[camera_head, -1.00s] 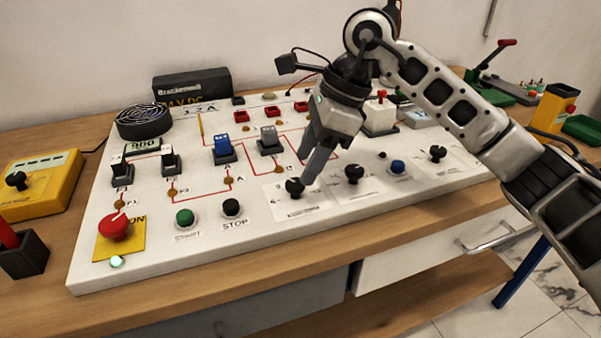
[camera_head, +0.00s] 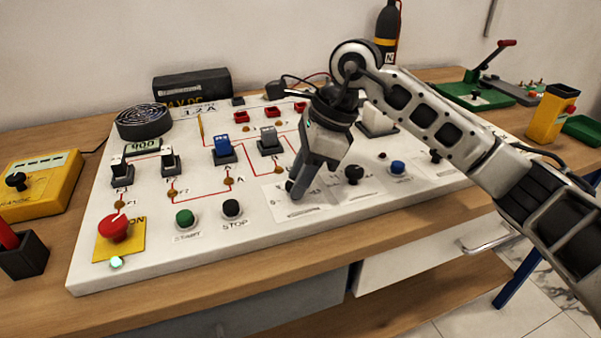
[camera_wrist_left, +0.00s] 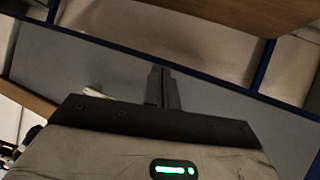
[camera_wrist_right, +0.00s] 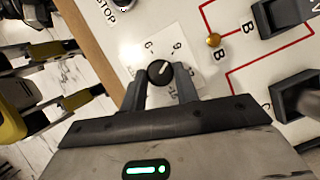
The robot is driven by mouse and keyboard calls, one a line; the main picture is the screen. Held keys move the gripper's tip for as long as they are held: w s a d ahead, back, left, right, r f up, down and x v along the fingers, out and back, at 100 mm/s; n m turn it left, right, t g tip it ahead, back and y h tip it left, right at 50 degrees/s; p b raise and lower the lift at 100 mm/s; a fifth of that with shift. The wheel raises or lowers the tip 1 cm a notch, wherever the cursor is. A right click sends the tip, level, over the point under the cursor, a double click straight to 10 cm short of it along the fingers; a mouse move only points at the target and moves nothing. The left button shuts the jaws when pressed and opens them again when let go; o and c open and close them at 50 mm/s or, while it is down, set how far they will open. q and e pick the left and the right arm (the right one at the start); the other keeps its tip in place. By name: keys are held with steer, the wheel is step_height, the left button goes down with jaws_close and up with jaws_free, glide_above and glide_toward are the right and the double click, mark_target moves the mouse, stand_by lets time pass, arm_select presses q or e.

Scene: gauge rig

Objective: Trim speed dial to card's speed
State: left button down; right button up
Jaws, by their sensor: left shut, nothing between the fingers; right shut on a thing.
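A black round dial knob (camera_wrist_right: 158,72) with a pale pointer line sits on a white printed plate with numbers (camera_wrist_right: 136,56) in the right wrist view. My right gripper (camera_wrist_right: 162,82) is shut on this knob, one finger on each side of it. In the head view my right gripper (camera_head: 296,190) reaches down to the board and mostly hides the knob. My left gripper (camera_wrist_left: 162,72) is shut and empty in the left wrist view, and is outside the head view. A small display (camera_head: 142,146) stands at the board's left; I cannot read it surely. I cannot make out a speed card.
The white board (camera_head: 140,262) carries a green START button (camera_head: 185,217), a black STOP button (camera_head: 231,208), a red knob (camera_head: 114,228), a blue switch (camera_head: 222,149) and another black knob (camera_head: 354,174) right of my gripper. A yellow box (camera_head: 38,184) stands left.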

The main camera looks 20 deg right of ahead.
arm_select(q)
steer(key=shift+f, duration=0.15)
arm_select(e)
steer(key=shift+m+t+b, duration=0.3)
steer(key=shift+m+b, duration=0.05)
steer(key=shift+m, duration=0.45)
steer(key=shift+s+m+t+b, duration=0.15)
steer(key=shift+m+t+b, duration=0.4)
steer(key=shift+m, duration=0.65)
steer(key=shift+a+m+h+b, duration=0.1)
steer(key=shift+m+h+b, duration=0.3)
steer(key=shift+m, duration=0.5)
steer(key=m+t+h+b, duration=0.1)
steer(key=m, duration=0.2)
steer(key=shift+s+a, duration=0.1)
steer(key=shift+m+t+h+b, duration=0.3)
steer(key=shift+m+b, duration=0.25)
steer(key=shift+m, duration=0.45)
arm_select(q)
steer(key=shift+s+d+f+t, duration=0.1)
steer(key=shift+f+t, duration=0.2)
steer(key=shift+f, duration=0.6)
arm_select(e)
steer(key=shift+m, duration=0.3)
steer(key=shift+r, duration=0.1)
